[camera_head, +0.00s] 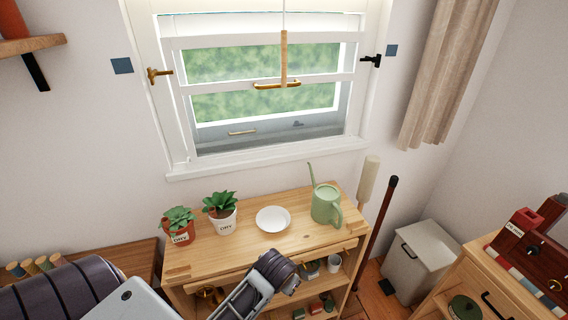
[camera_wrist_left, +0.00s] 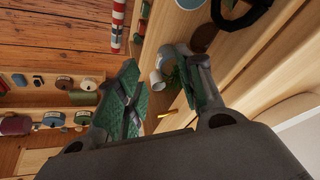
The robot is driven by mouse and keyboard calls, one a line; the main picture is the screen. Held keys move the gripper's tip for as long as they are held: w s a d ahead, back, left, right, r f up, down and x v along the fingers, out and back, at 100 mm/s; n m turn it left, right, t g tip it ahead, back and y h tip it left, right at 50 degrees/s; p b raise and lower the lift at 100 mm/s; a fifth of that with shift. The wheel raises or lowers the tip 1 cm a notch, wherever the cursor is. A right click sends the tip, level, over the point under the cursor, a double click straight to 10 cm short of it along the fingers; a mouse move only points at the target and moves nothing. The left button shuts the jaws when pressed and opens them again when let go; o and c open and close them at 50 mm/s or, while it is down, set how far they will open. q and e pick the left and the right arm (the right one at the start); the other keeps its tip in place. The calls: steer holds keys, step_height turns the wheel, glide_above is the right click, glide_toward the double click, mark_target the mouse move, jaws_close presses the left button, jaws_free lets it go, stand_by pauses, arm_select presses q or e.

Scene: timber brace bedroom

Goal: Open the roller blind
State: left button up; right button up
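The window (camera_head: 265,85) is at the top centre of the head view. A wooden cord pull (camera_head: 284,55) hangs on a thin cord in front of it, with a brass bar handle (camera_head: 276,85) at its lower end. The blind's roller is above the picture; green shows through the panes. My left gripper (camera_head: 278,280) is low in front of the wooden shelf unit, well below and apart from the pull. In the left wrist view my left gripper (camera_wrist_left: 160,92) is open, its green-padded fingers apart with nothing held. My right gripper is not in view.
The shelf unit (camera_head: 255,250) stands below the window. It bears two potted plants (camera_head: 221,206), a white bowl (camera_head: 273,219) and a green watering can (camera_head: 326,204). A curtain (camera_head: 447,70) hangs at right. A grey bin (camera_head: 420,262) stands on the floor.

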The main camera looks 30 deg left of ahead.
arm_select(q)
steer(key=w+a+r+n+t+y, duration=0.1)
steer(key=w+r+n+t+y, duration=0.1)
steer(key=w+r, duration=0.6)
steer(key=w+a+r+n+t+y, duration=0.1)
steer(key=w+a+r+n+y, duration=0.3)
steer(key=r, duration=0.8)
steer(key=w+d+r+m+t+y, duration=0.1)
steer(key=w+r+t, duration=0.1)
steer(key=w+r, duration=0.65)
step_height(320, 180, up, 31)
steer(key=s+n+y, duration=0.1)
steer(key=n+y, duration=0.6)
steer(key=n, duration=0.1)
steer(key=shift+s+a+n+g+y, duration=0.3)
steer(key=shift+s+a+n+y, duration=0.05)
steer(key=shift+a+n+y, duration=0.1)
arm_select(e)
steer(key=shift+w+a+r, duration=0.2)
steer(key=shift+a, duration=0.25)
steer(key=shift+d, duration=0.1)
